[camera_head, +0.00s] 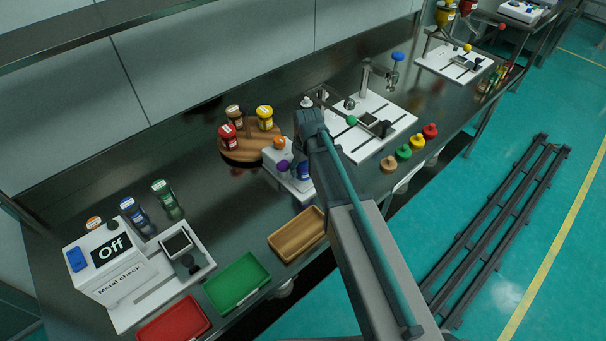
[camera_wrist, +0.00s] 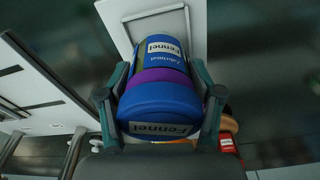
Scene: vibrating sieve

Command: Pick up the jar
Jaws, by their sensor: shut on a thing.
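A blue jar (camera_wrist: 160,75) with a purple band and white "Fennel" labels fills the middle of the wrist view. My gripper (camera_wrist: 160,66) has one finger on each side of it and is shut on it. In the head view my arm covers most of the gripper. A small dark blue thing (camera_head: 304,170) shows beside the arm there, probably this jar, near a white device (camera_head: 296,186). I cannot tell whether the jar touches a surface.
A round wooden rack (camera_head: 243,153) with several jars stands to the left. Wooden (camera_head: 313,216), green (camera_head: 268,272) and red (camera_head: 205,319) trays line the front edge. A metal check device (camera_head: 108,263) is at left. Several coloured lidded containers (camera_head: 404,152) stand to the right.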

